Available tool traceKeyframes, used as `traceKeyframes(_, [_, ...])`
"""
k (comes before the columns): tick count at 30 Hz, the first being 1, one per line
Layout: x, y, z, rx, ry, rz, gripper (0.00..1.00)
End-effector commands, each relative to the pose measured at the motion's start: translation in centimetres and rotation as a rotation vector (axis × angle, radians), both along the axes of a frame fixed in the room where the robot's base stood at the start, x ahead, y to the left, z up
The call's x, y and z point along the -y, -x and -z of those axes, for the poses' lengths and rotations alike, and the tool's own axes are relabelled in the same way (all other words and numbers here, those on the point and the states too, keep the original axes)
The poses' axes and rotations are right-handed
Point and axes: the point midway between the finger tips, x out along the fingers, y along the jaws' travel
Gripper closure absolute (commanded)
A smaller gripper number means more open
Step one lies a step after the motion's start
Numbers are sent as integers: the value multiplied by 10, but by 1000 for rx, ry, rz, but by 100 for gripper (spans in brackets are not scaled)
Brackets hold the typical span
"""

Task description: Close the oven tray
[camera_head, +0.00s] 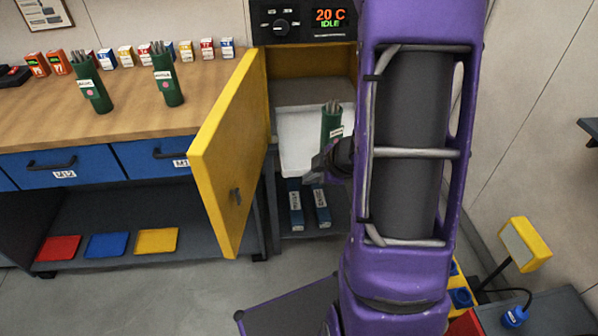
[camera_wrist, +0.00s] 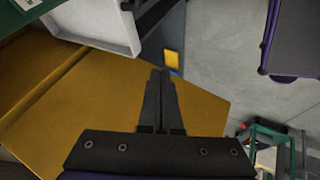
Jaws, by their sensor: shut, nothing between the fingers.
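The oven (camera_head: 305,62) stands at the back centre with its yellow door (camera_head: 228,150) swung open to the left. The white oven tray (camera_head: 298,150) sticks out of the opening, and a green canister (camera_head: 331,122) of rods stands on it. In the wrist view the tray's pale wall (camera_wrist: 90,40) shows at the upper left and the yellow door (camera_wrist: 95,105) fills the left and centre. My gripper (camera_head: 312,172) is at the tray's front right in the head view. Its fingers (camera_wrist: 159,78) are together and empty. Whether they touch the tray cannot be told.
A wooden bench (camera_head: 130,95) with two green rod canisters and several small boxes is at left. Blue boxes (camera_head: 308,208) lie on a shelf below the oven. A yellow-framed device (camera_head: 525,243) stands at lower right. Grey floor (camera_head: 140,300) is clear in front.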

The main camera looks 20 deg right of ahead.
Motion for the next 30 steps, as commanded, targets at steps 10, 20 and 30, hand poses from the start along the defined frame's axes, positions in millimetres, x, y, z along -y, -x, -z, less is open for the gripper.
traceKeyframes(10, [-17, -40, 62, 0, -1, -3, 100])
traceKeyframes(20, [-13, -82, 71, 4, -1, -2, 100])
traceKeyframes(30, [-10, -90, 72, 3, -1, -1, 100])
